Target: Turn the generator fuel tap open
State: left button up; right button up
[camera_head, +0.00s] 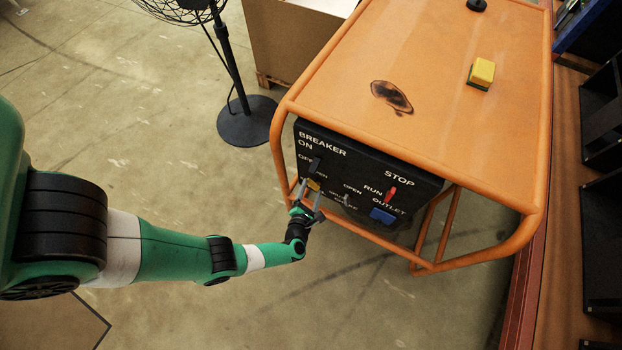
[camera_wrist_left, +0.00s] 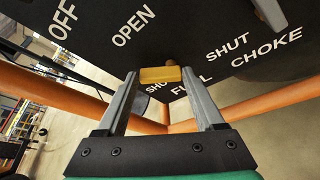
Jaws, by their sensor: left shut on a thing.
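The orange-framed generator (camera_head: 440,75) stands at the right of the head view, its black control panel (camera_head: 345,160) facing my left arm. The yellow fuel tap (camera_head: 313,185) is low on the panel's left side. My left gripper (camera_head: 312,188) reaches it from below left. In the left wrist view the tap's yellow handle (camera_wrist_left: 158,75) lies crosswise between the two fingers of my left gripper (camera_wrist_left: 160,78), which are shut on it. OPEN is lettered to its upper left, and SHUT and FUEL below it, partly covered. My right gripper is not in view.
The panel also bears a breaker switch (camera_head: 316,163), a small choke lever (camera_head: 346,199), a red run/stop switch (camera_head: 391,193) and a blue outlet (camera_head: 382,215). Orange frame tubes (camera_head: 278,150) run close beside my gripper. A fan (camera_head: 240,110) stands behind; the floor at front is clear.

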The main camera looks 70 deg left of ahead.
pick_arm(q)
jog(key=o, duration=1.4)
jog(key=shift+s+d+r, duration=0.2)
jog(key=shift+d, duration=0.05)
jog(key=p+v, duration=0.4)
jog(key=v, duration=0.7)
jog(key=shift+s+f+p, duration=0.1)
jog(key=shift+f+p, duration=0.05)
jog(key=shift+p, duration=0.2)
